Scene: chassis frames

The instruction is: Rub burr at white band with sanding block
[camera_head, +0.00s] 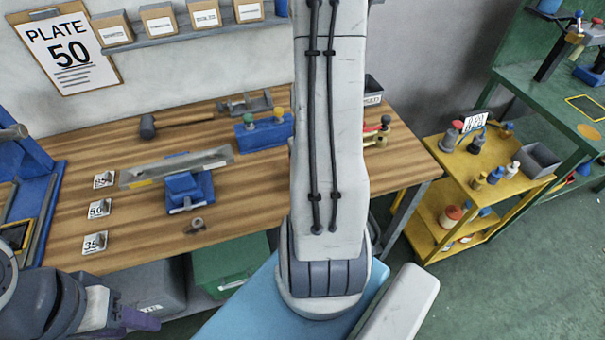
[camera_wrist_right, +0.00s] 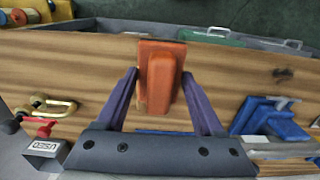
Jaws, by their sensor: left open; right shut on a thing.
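A long grey metal plate (camera_head: 150,174) lies across a blue vise (camera_head: 188,190) on the wooden bench. A yellow mark shows near its left end; I cannot make out a white band or burr. In the right wrist view, the plate (camera_wrist_right: 280,147) and vise (camera_wrist_right: 268,118) are at lower right. My right gripper (camera_wrist_right: 160,75) is shut on an orange-red block (camera_wrist_right: 162,78), seemingly the sanding block, left of the vise in that view. My right arm hides this gripper in the head view. My left gripper (camera_head: 140,320) is open at the lower left, near the bench's front.
A mallet (camera_head: 148,126) and blue fixture (camera_head: 264,132) lie behind the vise. A yellow cart (camera_head: 440,190) stands right. Bare wood lies between cards and vise.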

